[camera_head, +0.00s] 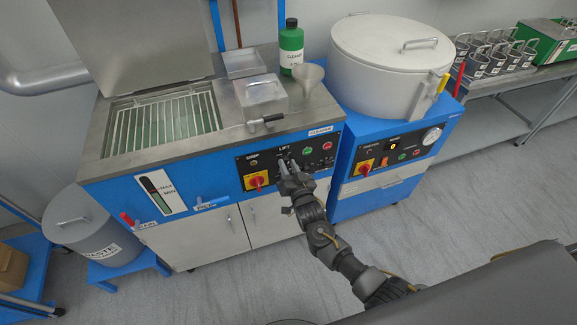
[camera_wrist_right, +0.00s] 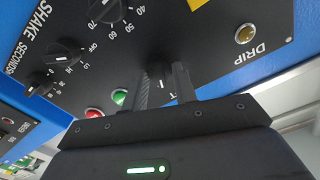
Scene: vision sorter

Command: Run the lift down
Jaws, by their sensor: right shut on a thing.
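The cleaner's control panel (camera_head: 268,172) is black, with the word LIFT on it. My right gripper (camera_head: 288,163) is at the panel just below that word. In the wrist view the right gripper (camera_wrist_right: 166,86) has its two fingers against the panel, shut on a small dark lift switch (camera_wrist_right: 158,76). The fingers hide most of the switch, so its position cannot be told. The wire rack (camera_head: 165,120) shows in the open tank at the left of the cleaner, near the tank top. My left gripper is not in view.
Beside the switch are a green button (camera_wrist_right: 119,97), a red button (camera_wrist_right: 94,113), a shake knob (camera_wrist_right: 103,10) and a DRIP lamp (camera_wrist_right: 245,34). A red-and-yellow main switch (camera_head: 257,181) sits to the left. A white round vessel (camera_head: 385,65) stands at the right.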

